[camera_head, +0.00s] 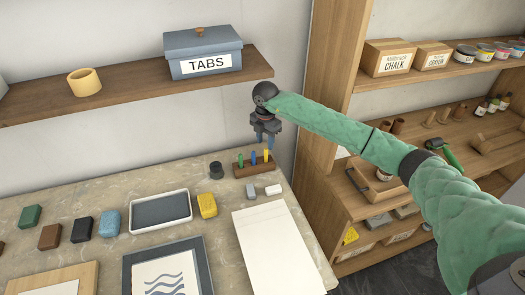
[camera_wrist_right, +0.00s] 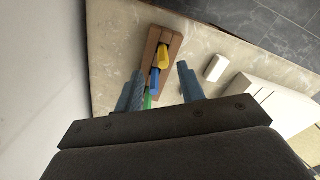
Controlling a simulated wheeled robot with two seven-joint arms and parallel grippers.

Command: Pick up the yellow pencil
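The yellow pencil (camera_head: 267,155) stands upright at the right end of a small brown wooden block (camera_head: 242,173), beside a blue pencil (camera_head: 254,160) and a green pencil (camera_head: 241,160). In the right wrist view, the yellow pencil (camera_wrist_right: 163,57) appears just beyond the fingertips, roughly midway between them. My right gripper (camera_head: 265,142) is open and empty, pointing down just above the yellow pencil's end of the block. Its two blue fingers also frame the blue pencil (camera_wrist_right: 154,79) and green pencil (camera_wrist_right: 148,101) in the wrist view. My left gripper is not in view.
A dark cylinder (camera_head: 215,170) stands left of the block. Grey and white erasers (camera_head: 273,190) and white paper (camera_head: 275,245) lie in front. A wall shelf (camera_head: 130,88) holds the blue TABS box (camera_head: 203,54). A wooden rack (camera_head: 330,110) rises at the right.

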